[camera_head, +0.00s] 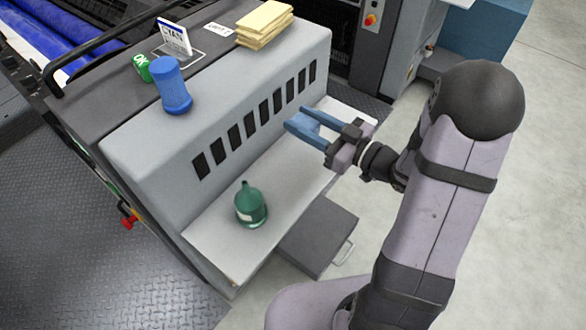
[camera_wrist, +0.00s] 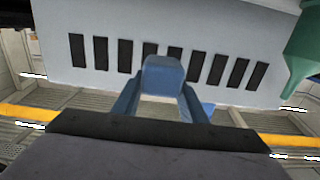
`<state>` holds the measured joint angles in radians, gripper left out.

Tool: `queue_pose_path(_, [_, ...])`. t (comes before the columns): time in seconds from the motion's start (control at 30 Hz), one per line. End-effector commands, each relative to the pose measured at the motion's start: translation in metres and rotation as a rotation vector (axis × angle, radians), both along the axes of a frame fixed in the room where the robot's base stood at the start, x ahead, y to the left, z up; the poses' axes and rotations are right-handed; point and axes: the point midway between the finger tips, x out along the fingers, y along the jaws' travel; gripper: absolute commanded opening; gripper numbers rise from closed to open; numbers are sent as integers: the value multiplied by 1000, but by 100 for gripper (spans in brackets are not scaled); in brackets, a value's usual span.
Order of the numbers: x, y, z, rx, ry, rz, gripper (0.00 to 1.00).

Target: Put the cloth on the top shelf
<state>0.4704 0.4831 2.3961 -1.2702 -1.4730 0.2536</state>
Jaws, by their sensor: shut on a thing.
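My gripper (camera_head: 298,119) is shut on a small blue folded piece, which I take to be the cloth (camera_wrist: 163,74). In the wrist view it sits between my two blue fingertips as a blue block. In the head view the cloth and my fingers are much the same blue, so its outline is hard to tell. My gripper is above the right part of the white lower ledge (camera_head: 200,235), in front of the slotted face of the grey unit. The top shelf (camera_head: 215,70) is the flat grey top of that unit, higher and behind.
On the top stand a blue bottle (camera_head: 172,88), a green can (camera_head: 143,68), a sign (camera_head: 174,37) and a yellow stack (camera_head: 264,22). A green funnel-topped bottle (camera_head: 250,206) stands on the lower ledge. The top is clear between blue bottle and yellow stack.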

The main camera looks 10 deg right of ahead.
Motion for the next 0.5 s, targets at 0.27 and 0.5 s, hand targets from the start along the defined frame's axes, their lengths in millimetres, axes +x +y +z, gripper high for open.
queue_pose_path(0.27, [0, 0, -9, 1, 1, 0, 17])
queue_pose_path(0.5, [0, 0, -41, 2, 5, 0, 17])
